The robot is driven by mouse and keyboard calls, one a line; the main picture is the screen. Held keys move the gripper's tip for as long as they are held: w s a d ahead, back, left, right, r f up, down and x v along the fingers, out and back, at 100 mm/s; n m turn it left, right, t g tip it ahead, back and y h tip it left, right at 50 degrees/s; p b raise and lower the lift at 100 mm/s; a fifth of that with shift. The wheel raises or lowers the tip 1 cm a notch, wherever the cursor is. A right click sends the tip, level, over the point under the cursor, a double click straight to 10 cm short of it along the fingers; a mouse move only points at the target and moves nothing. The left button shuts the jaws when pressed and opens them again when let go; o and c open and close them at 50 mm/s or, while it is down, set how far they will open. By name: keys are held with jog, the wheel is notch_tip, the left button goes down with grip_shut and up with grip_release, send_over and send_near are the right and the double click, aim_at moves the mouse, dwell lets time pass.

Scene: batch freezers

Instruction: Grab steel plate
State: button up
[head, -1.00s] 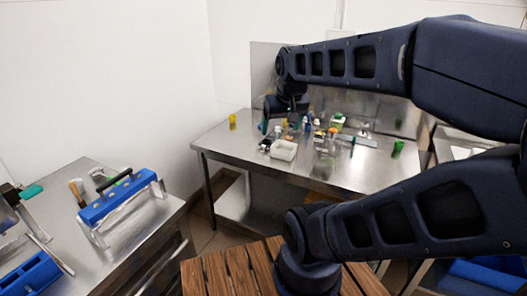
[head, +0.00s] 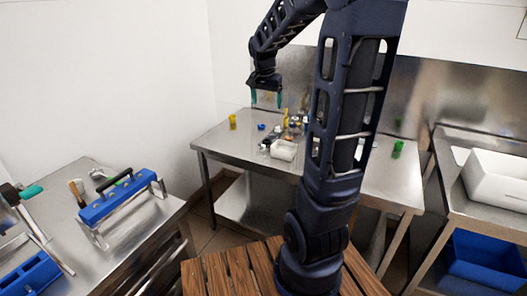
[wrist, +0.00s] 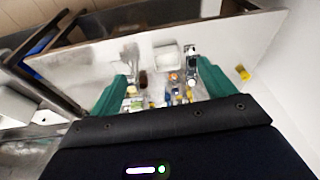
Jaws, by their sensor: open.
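My gripper (head: 266,98) is open and empty, raised above the back left part of the steel table (head: 222,140) in the head view. Its two teal fingers point down and stand well apart. In the wrist view my gripper (wrist: 162,69) frames a cluster of small items on the table below, touching none of them. I cannot pick out a steel plate for certain in either view. My arm hides the middle and right of the table in the head view, and the items in the wrist view are small and blurred.
A white tub (head: 284,151) stands near the table's front. A yellow cup (head: 233,122) is at the left and a green cup (head: 397,149) at the right. A white bin (head: 497,178) stands on the right table.

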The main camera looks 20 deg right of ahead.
jog(key=w+d+f+m, duration=0.1)
jog(key=w+f+m, duration=0.3)
jog(key=w, duration=0.5)
jog(key=m+g+h, duration=0.2)
jog(key=m+h, duration=0.1)
jog(key=m, duration=0.3)
send_over(264, 146)
jog(key=a, duration=0.2)
jog(key=f, duration=2.8)
jog(key=shift+w+d+f, duration=0.15)
jog(key=shift+w+f, duration=0.05)
jog(key=shift+f, duration=0.05)
jog(key=shift+a+x, duration=0.15)
jog(key=shift+x, duration=1.35)
jog(key=shift+a+x, duration=0.15)
jog(key=shift+x, duration=1.35)
jog(key=shift+s+f, duration=0.1)
jog(key=c, duration=1.4)
